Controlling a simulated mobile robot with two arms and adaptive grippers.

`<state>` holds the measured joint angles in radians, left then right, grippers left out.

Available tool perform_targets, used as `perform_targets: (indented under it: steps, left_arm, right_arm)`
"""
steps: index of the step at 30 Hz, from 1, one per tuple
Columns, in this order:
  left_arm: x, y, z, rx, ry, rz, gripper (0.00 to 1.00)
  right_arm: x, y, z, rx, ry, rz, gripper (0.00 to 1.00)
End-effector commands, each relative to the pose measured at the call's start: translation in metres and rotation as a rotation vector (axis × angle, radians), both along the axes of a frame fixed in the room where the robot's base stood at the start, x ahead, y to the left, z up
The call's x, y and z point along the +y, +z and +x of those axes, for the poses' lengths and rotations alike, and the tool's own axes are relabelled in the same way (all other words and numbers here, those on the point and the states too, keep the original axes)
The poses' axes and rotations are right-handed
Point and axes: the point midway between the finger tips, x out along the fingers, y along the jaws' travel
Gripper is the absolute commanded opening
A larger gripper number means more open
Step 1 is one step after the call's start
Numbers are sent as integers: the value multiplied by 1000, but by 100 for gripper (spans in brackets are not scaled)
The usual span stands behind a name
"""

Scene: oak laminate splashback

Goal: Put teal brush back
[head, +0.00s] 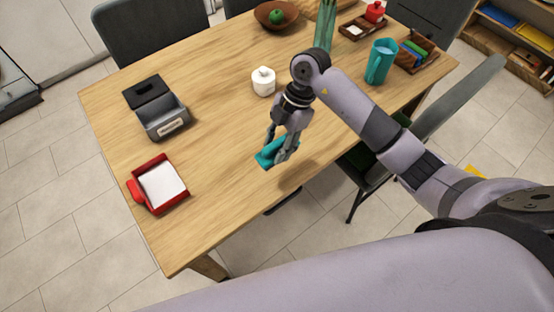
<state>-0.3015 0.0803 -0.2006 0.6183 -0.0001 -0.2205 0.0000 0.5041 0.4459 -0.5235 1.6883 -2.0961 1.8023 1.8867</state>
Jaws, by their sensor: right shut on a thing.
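My right gripper (279,154) is shut on the teal brush (266,158), near the front edge of the wooden table (225,150). The fingers hide part of the brush. I cannot tell whether the brush touches the tabletop. A grey box (165,125) with a pale label stands on the table to the left, its dark lid (147,90) tilted back behind it; the label is too small to read. My left gripper is not in view.
A red tray (181,207) with a white sheet lies at the table's left front. A white lidded jar (263,81) stands behind my gripper. A teal pitcher (379,62), a wooden bowl (268,17) and small trays stand farther back. The table between grey box and gripper is clear.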

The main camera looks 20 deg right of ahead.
Motion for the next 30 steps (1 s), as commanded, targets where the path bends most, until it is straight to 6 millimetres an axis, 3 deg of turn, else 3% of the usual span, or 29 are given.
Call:
perform_targets:
  steps: [3, 16, 27, 28, 30]
  left_arm:
    - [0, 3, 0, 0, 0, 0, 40]
    - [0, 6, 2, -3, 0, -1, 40]
    - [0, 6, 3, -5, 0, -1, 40]
    - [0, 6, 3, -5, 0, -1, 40]
    - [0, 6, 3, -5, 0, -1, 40]
  right_arm:
    - [0, -24, 0, 3, 0, 1, 8]
    - [1, -75, 0, 1, 0, 2, 8]
    - [0, -84, 1, -2, 1, 1, 8]
    - [0, -84, 1, -2, 1, 1, 39]
    - [0, -84, 0, -2, 1, 1, 44]
